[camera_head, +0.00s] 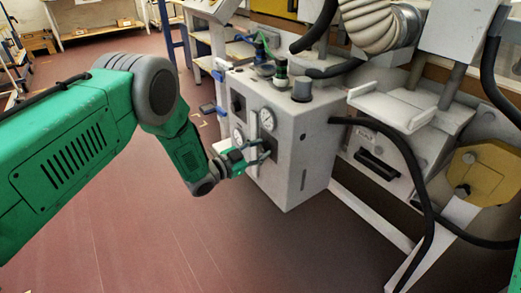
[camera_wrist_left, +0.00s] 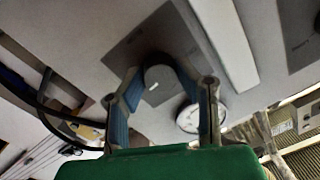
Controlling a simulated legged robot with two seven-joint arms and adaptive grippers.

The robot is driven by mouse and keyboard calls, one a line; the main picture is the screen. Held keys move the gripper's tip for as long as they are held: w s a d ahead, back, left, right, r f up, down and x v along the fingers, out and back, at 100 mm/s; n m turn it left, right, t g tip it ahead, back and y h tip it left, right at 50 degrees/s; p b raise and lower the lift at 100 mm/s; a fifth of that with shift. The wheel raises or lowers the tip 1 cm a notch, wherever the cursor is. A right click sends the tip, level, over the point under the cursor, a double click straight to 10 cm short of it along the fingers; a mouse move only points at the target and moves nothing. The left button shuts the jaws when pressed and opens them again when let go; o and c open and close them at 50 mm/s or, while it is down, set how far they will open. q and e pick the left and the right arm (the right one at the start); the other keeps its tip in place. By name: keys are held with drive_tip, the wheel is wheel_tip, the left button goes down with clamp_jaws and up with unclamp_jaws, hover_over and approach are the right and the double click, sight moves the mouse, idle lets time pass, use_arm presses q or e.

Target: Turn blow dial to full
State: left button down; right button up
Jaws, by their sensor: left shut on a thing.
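The dial (camera_wrist_left: 157,88) is a round dark grey knob on a grey square plate, with a short white mark on its face. My left gripper (camera_wrist_left: 162,80) is shut on it, with a fingertip against each side, in the wrist view. In the head view my left gripper (camera_head: 262,153) is at the front panel of the grey control box (camera_head: 300,160), low beside the white upright bar (camera_head: 253,130). The gripper hides the dial there. I cannot read any label or scale at the dial. My right gripper is not in view.
A round gauge (camera_head: 238,137) and another gauge (camera_head: 267,120) sit close to the gripper on the panel, with a black knob (camera_head: 237,103) above. Black hoses (camera_head: 390,150) hang on the right. The red floor left of the box is clear.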

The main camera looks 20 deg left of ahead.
use_arm(q)
drive_tip(key=shift+s+f, duration=0.2)
drive_tip(key=shift+f, duration=0.2)
drive_tip(key=c, duration=1.2)
unclamp_jaws()
drive_tip(key=shift+w, duration=0.2)
drive_tip(key=shift+a+r, duration=0.1)
drive_tip(key=shift+r, duration=0.05)
drive_tip(key=shift+s, duration=0.1)
drive_tip(key=v, duration=1.2)
